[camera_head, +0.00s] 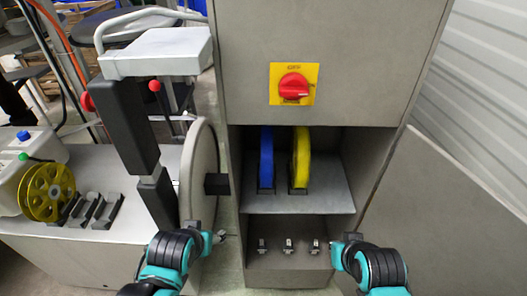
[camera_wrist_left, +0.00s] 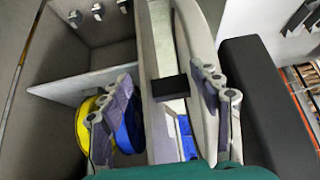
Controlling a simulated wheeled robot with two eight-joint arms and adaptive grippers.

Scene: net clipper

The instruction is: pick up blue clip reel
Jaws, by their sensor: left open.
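The blue clip reel (camera_head: 266,158) stands upright on the cabinet's middle shelf, left of a yellow reel (camera_head: 301,158). My left gripper (camera_head: 217,237) is open and empty, in front of and below the shelf, left of the cabinet opening. The left wrist view shows its spread fingers (camera_wrist_left: 165,105). There the blue reel (camera_wrist_left: 133,130) is partly hidden behind the left finger, with the yellow reel (camera_wrist_left: 84,125) beside it. My right gripper (camera_head: 341,245) is apart from the reels, at lower right; its small fingers do not show whether they are open.
The shelf (camera_head: 325,200) sits inside a grey cabinet with a red switch (camera_head: 293,87) above. Several small metal clips (camera_head: 288,244) are below it. A large round disc (camera_head: 200,175) and black post (camera_head: 130,130) stand left. An open door (camera_head: 450,210) is right.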

